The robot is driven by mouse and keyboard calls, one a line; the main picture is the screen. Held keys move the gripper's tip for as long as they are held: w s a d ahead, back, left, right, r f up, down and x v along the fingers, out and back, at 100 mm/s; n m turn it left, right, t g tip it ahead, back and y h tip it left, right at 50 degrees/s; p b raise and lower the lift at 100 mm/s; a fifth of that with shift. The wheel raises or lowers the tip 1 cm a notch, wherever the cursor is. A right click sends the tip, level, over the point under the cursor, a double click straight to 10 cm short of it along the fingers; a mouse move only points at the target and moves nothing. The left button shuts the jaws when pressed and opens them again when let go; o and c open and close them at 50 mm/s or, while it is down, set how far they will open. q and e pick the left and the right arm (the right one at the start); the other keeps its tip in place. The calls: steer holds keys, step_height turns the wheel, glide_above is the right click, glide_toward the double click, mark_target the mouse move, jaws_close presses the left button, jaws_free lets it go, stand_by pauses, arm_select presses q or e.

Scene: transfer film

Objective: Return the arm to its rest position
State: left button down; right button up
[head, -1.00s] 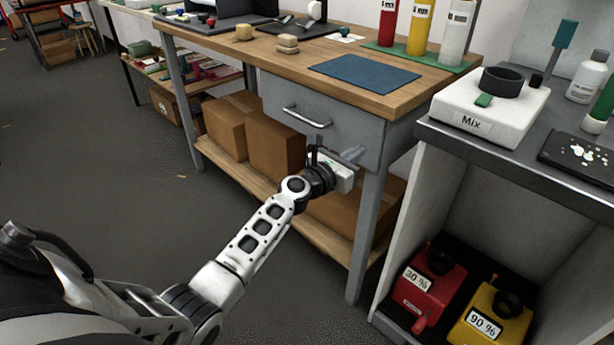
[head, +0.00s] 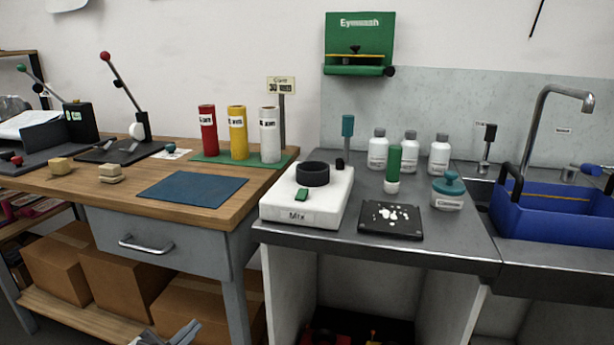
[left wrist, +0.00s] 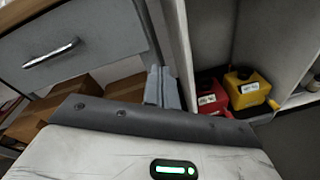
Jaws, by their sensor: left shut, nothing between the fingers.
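My left gripper (head: 171,336) shows only at the bottom edge of the head view, low in front of the wooden workbench (head: 243,191). Its fingers are shut with nothing between them. In the left wrist view the closed fingers (left wrist: 162,88) point toward the bench leg, below and to the right of the closed grey drawer (left wrist: 75,45). They look apart from the things around them. Most of my left arm is out of the head view. My right gripper is in neither view.
A grey counter (head: 440,242) stands at the right, with a white Mix device (head: 305,208) and bottles on it. Under it are a red container (left wrist: 211,97) and a yellow container (left wrist: 248,90). Cardboard boxes (head: 115,286) fill the bench's lower shelf. A blue basin (head: 560,218) is at far right.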

arm_select(q)
steer(key=s+d+f+m+g+p, duration=0.1)
steer(key=s+d+m, duration=0.2)
steer(key=s+m, duration=0.3)
steer(key=s+d+m+g+p, duration=0.2)
steer(key=s+d+m, duration=0.2)
steer(key=m, duration=0.9)
steer(key=s+d+f+m+g+y+p, duration=0.1)
steer(key=s+d+m, duration=0.3)
steer(key=s+m, duration=0.6)
steer(key=shift+f+g, duration=0.3)
steer(key=shift+g, duration=0.3)
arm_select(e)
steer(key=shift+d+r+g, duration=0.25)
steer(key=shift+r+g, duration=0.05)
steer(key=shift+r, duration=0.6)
